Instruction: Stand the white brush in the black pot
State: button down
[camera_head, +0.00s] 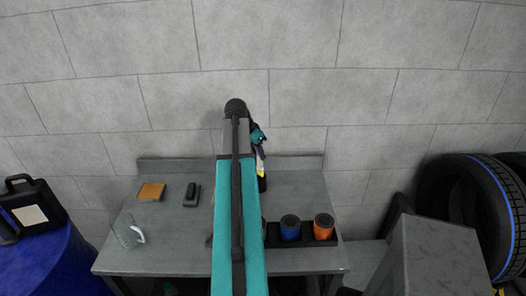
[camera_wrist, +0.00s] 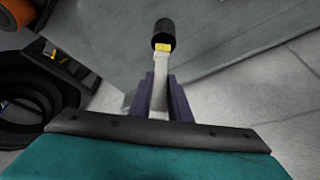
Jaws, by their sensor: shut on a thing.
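The white brush (camera_wrist: 160,79) is between the two purple fingers of my gripper (camera_wrist: 163,97) in the wrist view. It has a white handle, a yellow band and a black end that points away from my gripper. In the head view the brush (camera_head: 261,174) hangs black end down near the table's back edge, just right of my arm. My gripper (camera_head: 260,146) is shut on it there, close to the wall. I cannot make out the black pot; my arm covers part of the table.
A dark tray (camera_head: 304,243) at the table's right holds a blue pot (camera_head: 290,228) and an orange pot (camera_head: 323,226); my arm hides its left end. A glass mug (camera_head: 128,232), brown block (camera_head: 151,191) and dark object (camera_head: 191,195) stand left. Tyres (camera_head: 472,205) are far right.

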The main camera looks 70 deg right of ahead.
aim_at(258, 161)
jog(key=shift+f+b, duration=1.1)
jog(key=shift+f, duration=1.15)
jog(key=c, duration=1.6)
grip_release()
jog(key=shift+b+v, duration=1.65)
jog(key=shift+v, duration=5.3)
jog(key=shift+r, duration=0.1)
